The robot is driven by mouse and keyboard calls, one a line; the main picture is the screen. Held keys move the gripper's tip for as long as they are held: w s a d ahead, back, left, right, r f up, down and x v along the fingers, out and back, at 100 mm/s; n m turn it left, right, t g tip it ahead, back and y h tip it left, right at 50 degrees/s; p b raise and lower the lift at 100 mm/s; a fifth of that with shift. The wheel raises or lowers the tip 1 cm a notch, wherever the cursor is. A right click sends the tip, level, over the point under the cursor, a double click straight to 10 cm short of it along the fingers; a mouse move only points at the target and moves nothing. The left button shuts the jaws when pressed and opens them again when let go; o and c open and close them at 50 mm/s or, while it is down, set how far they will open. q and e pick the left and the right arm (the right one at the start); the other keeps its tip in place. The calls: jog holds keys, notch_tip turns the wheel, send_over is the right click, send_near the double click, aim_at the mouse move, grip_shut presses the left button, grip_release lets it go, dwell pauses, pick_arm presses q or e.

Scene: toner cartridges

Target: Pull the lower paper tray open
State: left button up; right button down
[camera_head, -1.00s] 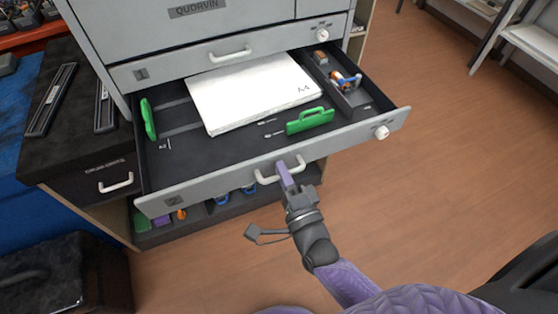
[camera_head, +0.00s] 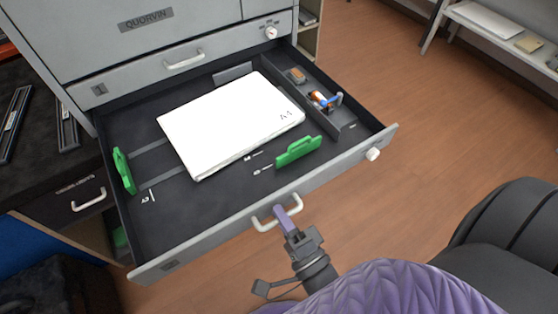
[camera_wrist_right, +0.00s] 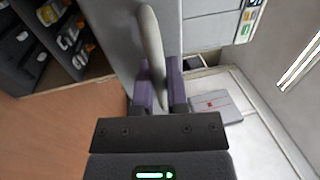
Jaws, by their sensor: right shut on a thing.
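The lower paper tray (camera_head: 215,222) is a grey-fronted drawer, pulled well out of the grey printer. Inside it lie a white stack of A4 paper (camera_head: 225,120) and two green paper guides, one at the left (camera_head: 123,170) and one near the front (camera_head: 298,151). My right gripper (camera_head: 281,213) is shut on the tray's white handle (camera_head: 262,224). In the right wrist view the handle (camera_wrist_right: 152,45) runs between the purple fingers (camera_wrist_right: 158,92). My left gripper is not in view.
The closed upper tray (camera_head: 160,75) sits just above, with its own white handle. A dark side compartment in the open tray holds small blue and orange parts (camera_head: 325,99). A dark drawer unit (camera_head: 75,195) stands at the left. Wooden floor (camera_head: 430,130) is clear at the right.

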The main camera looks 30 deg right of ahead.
jog(key=shift+f, duration=0.1)
jog(key=c, duration=1)
grip_release()
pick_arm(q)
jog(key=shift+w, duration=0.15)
pick_arm(e)
jog(key=shift+o, duration=0.2)
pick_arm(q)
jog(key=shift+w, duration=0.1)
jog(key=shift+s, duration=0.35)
pick_arm(e)
jog(key=s+f, duration=0.1)
jog(key=s, duration=0.8)
jog(key=shift+s+d+f, duration=0.15)
jog(key=shift+s+f, duration=0.2)
jog(key=shift+s, duration=0.05)
